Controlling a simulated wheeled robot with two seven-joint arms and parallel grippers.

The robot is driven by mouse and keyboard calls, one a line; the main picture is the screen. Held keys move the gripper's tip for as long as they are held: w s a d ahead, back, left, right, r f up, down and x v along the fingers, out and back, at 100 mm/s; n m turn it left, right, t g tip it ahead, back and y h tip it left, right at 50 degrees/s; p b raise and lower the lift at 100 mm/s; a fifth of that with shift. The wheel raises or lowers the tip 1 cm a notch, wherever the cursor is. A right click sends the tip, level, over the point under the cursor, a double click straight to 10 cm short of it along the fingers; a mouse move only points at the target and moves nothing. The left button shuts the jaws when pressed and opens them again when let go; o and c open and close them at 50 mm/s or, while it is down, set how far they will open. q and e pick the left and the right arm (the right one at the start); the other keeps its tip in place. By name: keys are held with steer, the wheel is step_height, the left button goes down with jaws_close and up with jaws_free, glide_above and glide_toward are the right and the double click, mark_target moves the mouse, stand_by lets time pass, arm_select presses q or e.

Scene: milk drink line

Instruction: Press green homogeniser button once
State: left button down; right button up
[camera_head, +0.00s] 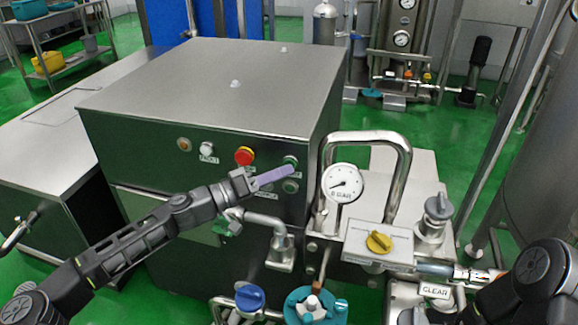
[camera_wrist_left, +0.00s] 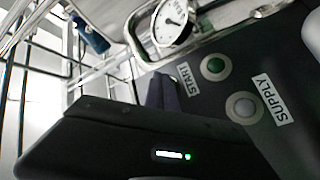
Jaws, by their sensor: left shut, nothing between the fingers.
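The green homogeniser button (camera_head: 290,160) sits on the dark front panel of the steel cabinet (camera_head: 215,85), towards its right edge. In the left wrist view the green button (camera_wrist_left: 214,65) has a grey ring and a START label (camera_wrist_left: 187,79). My left gripper (camera_head: 275,176) is shut and empty, its pale purple fingers pointing at the panel just below and left of the button. In the left wrist view the fingers (camera_wrist_left: 165,93) lie left of the START label, with the button uncovered. I cannot tell whether the fingertips touch the panel. My right gripper is not in view.
A red mushroom button (camera_head: 244,156) and a white button (camera_head: 206,148) sit left on the panel. A grey SUPPLY fitting (camera_wrist_left: 243,107) is close to the green one. A pressure gauge (camera_head: 342,183) and bent steel pipe (camera_head: 405,170) stand close on the right.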

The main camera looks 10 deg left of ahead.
arm_select(q)
steer(key=shift+w, duration=0.2)
steer(key=shift+s, duration=0.1)
stand_by(0.4)
steer(key=shift+s+b, duration=0.3)
steer(key=shift+s, duration=0.45)
steer(key=shift+s+a, duration=0.1)
steer(key=s, duration=0.4)
steer(key=shift+s+a, duration=0.1)
steer(key=shift+s, duration=0.3)
stand_by(0.4)
